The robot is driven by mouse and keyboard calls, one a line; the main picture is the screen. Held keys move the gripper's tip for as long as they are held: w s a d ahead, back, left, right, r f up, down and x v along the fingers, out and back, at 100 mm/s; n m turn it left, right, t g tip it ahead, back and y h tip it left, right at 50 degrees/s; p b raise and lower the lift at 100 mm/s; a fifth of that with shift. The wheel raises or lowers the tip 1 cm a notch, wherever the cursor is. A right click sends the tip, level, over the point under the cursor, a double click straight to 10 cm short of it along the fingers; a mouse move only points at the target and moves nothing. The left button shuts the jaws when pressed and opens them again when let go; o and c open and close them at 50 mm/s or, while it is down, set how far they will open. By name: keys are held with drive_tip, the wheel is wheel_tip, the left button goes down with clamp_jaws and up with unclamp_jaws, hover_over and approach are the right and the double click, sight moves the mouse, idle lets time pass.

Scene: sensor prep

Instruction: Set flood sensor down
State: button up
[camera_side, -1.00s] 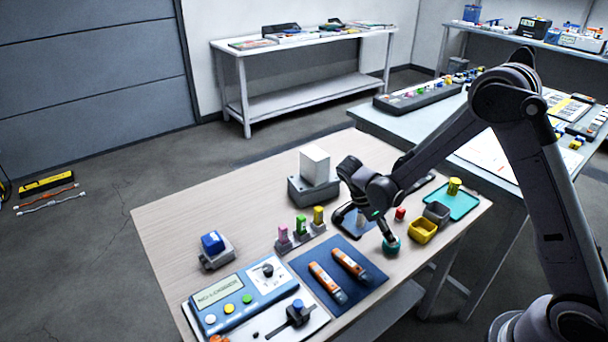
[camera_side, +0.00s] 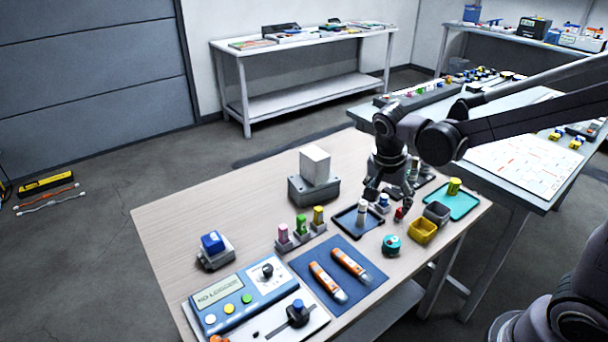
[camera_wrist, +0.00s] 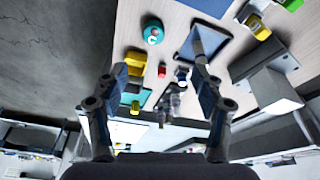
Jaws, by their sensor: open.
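No label marks the flood sensor for certain; a round teal puck (camera_side: 391,245) with a pale mark on top sits on the wood table, right of the blue mat. It also shows in the wrist view (camera_wrist: 152,33). A black-rimmed tray (camera_side: 345,222) lies behind the mat with a pale upright cylinder (camera_side: 362,212) on it. My gripper (camera_side: 389,199) is open, fingers pointing down, above the table behind the puck and apart from it. In the wrist view its fingers (camera_wrist: 161,74) are spread wide with nothing gripped between them.
A small red piece (camera_side: 399,214) and a blue-and-white piece (camera_side: 382,204) stand near my fingertips. Yellow (camera_side: 422,231) and grey (camera_side: 437,213) bins and a teal tray (camera_side: 468,206) are to the right.

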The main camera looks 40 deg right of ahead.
drive_tip(key=s+a+r+n+t+y, duration=0.3)
drive_tip(key=s+n, duration=0.5)
drive_tip(key=n, duration=0.6)
wheel_tip(320, 180, up, 2)
drive_tip(key=a+t, duration=0.1)
drive_tip(key=t, duration=0.2)
drive_tip(key=shift+s, duration=0.15)
